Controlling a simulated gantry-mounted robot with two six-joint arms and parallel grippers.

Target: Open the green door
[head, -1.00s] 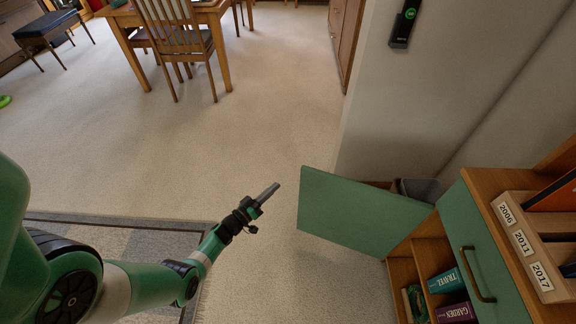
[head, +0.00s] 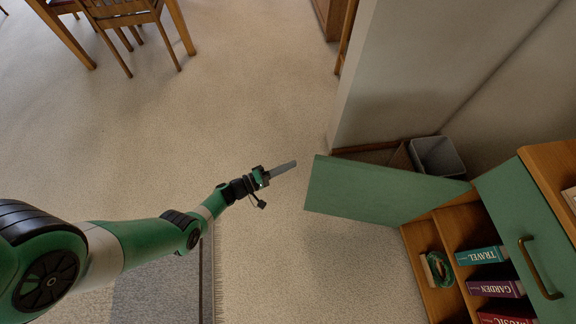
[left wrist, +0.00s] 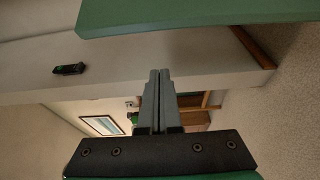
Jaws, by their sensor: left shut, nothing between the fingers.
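The green door (head: 385,192) stands swung open from the left end of the wooden cabinet (head: 440,226), showing open shelves. My left gripper (head: 294,163) is shut and empty, a short gap to the left of the door's free edge and not touching it. In the left wrist view the shut fingers (left wrist: 158,75) point past the door, whose green panel (left wrist: 200,14) runs across the top. A second green front (head: 525,240) with a curved handle (head: 538,268) is closed on the cabinet's right part. My right gripper is not in view.
Books (head: 490,288) and a green coil (head: 438,268) sit on the shelves. A grey bin (head: 438,158) stands behind the door, beside the wall corner (head: 345,125). A chair (head: 125,28) and table are far left. Carpet (head: 230,100) around the gripper is clear.

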